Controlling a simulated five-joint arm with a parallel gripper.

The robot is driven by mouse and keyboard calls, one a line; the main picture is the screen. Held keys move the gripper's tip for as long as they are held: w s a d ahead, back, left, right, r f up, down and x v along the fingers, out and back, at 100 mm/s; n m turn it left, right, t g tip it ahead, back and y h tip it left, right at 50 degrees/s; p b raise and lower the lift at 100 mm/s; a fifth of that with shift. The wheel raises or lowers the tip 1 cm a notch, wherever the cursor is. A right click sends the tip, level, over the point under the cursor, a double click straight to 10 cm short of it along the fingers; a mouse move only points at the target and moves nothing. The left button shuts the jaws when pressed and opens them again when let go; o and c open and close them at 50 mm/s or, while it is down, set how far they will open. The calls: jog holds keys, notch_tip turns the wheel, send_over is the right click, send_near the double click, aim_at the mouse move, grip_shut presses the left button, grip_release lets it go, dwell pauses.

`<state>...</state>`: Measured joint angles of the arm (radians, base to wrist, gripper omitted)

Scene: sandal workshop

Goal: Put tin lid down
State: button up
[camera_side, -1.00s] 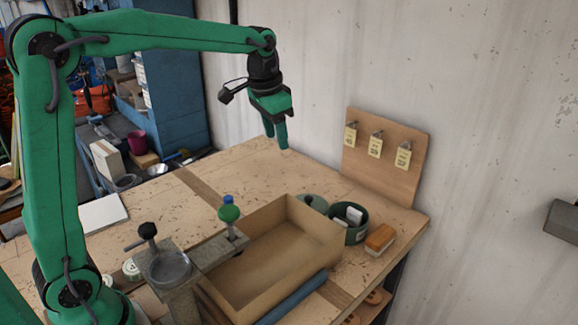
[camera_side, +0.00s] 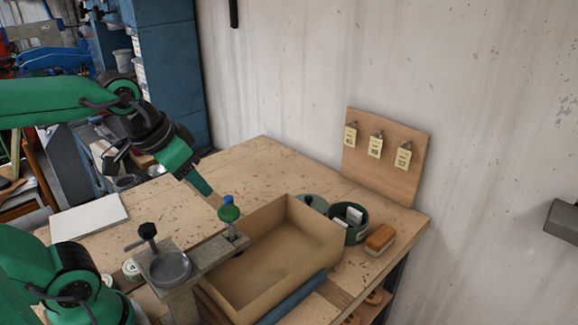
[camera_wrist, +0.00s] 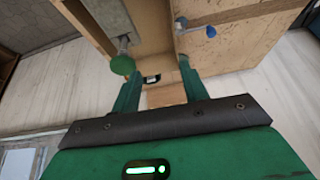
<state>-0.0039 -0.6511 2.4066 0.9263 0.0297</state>
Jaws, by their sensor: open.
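A grey-green round lid (camera_side: 313,203) lies behind the wooden tray, beside the dark green tin (camera_side: 353,236). Part of it is hidden by the tray's wall and the tin. The tin is open at the top, with pale blocks inside. My gripper (camera_side: 216,199) is tilted down to the right, left of the lid and close to the green knob of the clamp. The wrist view shows my two fingers (camera_wrist: 158,82) apart with nothing held between them. I cannot make out the lid in the wrist view.
The clamp's green knob (camera_side: 229,213) stands close to my fingertips, and a green knob shows in the wrist view (camera_wrist: 122,65). The wooden tray (camera_side: 322,268) is empty. An orange-brown brush (camera_side: 380,239) sits right of the tin.

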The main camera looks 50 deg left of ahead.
jog(key=shift+s+f, duration=0.75)
jog(key=shift+s, duration=0.35)
